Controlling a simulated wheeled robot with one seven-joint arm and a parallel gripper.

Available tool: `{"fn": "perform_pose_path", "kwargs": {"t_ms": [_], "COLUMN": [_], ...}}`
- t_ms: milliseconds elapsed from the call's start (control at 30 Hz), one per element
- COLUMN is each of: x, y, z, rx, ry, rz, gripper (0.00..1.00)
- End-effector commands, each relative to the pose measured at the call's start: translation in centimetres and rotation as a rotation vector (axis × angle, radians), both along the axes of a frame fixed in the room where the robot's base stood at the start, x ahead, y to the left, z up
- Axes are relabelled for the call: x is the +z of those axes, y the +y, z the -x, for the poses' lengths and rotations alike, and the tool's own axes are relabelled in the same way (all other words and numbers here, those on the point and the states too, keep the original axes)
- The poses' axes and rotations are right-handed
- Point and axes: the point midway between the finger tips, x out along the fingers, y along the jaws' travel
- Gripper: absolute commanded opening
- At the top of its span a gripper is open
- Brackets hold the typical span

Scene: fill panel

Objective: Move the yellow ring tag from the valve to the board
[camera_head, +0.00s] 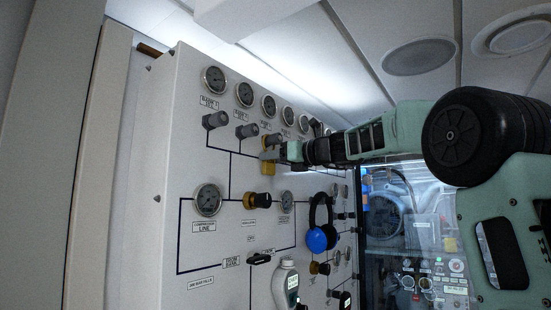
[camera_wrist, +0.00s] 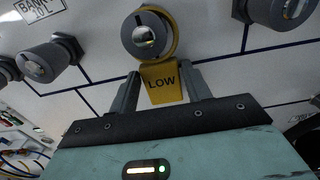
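The yellow ring tag (camera_wrist: 162,83), marked LOW, has its ring around a grey valve knob (camera_wrist: 147,35) on the white panel. Its flat tab lies between the two fingers of my gripper (camera_wrist: 161,78), close to both inner faces; I cannot tell whether they press on it. In the head view my gripper (camera_head: 281,152) is at the valve in the upper row, and the yellow tag (camera_head: 268,169) shows just below the fingers. The arm reaches in from the right. I cannot make out which surface is the board.
Two more grey knobs (camera_head: 216,120) (camera_head: 246,131) stick out left of the tag's valve, under several gauges (camera_head: 214,80). Blue earmuffs (camera_head: 322,214) hang lower on the panel. A glass-fronted cabinet (camera_head: 384,256) stands at the right.

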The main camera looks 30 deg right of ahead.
Motion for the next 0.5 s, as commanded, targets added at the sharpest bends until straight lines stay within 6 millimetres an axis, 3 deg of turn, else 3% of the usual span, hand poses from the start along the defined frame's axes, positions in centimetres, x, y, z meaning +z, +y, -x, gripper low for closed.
{"fn": "perform_pose_path", "kwargs": {"t_ms": [33,100,500], "x": [0.00,0.00,0.66], "y": [-0.02,-0.03,-0.04], "z": [0.02,0.01,0.03], "rx": [0.000,0.000,-0.001], "ry": [0.000,0.000,0.000], "rz": [0.000,0.000,0.000], "gripper": [0.34,0.19,0.19]}}
